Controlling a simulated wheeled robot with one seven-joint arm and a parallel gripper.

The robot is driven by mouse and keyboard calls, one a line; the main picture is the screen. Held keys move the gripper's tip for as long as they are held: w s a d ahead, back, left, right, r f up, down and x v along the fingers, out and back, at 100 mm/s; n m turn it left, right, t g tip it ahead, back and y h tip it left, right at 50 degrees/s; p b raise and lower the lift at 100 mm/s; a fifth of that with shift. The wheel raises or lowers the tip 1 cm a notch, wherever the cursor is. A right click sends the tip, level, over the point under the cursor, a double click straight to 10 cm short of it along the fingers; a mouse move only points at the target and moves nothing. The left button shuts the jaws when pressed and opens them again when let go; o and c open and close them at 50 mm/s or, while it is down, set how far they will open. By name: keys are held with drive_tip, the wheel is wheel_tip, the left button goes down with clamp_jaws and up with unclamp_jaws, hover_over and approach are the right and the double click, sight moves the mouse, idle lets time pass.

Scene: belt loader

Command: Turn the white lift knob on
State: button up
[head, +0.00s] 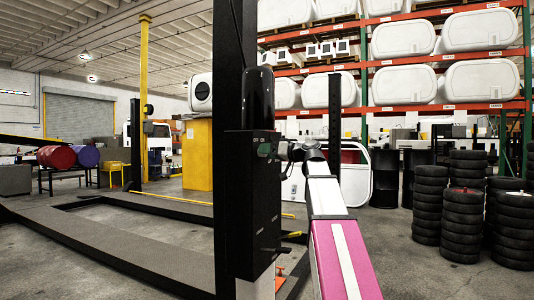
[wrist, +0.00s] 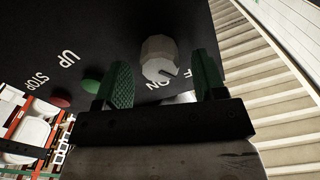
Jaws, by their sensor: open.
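The white lift knob (wrist: 160,57) is on a black panel (wrist: 140,22) in the wrist view, with a dark pointer line on its lower right. "ON" is printed just below it, and part of another label is beside it on the right. My gripper (wrist: 161,66) is open, with one green ridged finger on each side of the knob and a visible gap to both. In the head view the black control box (head: 254,205) is fixed to a dark post, and my arm reaches its upper right. The knob cannot be made out there.
A green button (wrist: 90,86) and a red button (wrist: 60,98) sit left of my fingers, near "UP" and "STOP". In the head view, lift ramps (head: 120,240) lie left of the post, and stacked tires (head: 461,205) stand at the right.

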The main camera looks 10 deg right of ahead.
drive_tip(key=shift+w+a, duration=0.1)
drive_tip(key=shift+a, duration=0.15)
drive_tip(key=c, duration=0.9)
drive_tip(key=shift+m, duration=0.3)
drive_tip(key=m, duration=1.1)
drive_tip(key=shift+w+d+f, duration=0.15)
drive_tip(key=shift+m, duration=0.3)
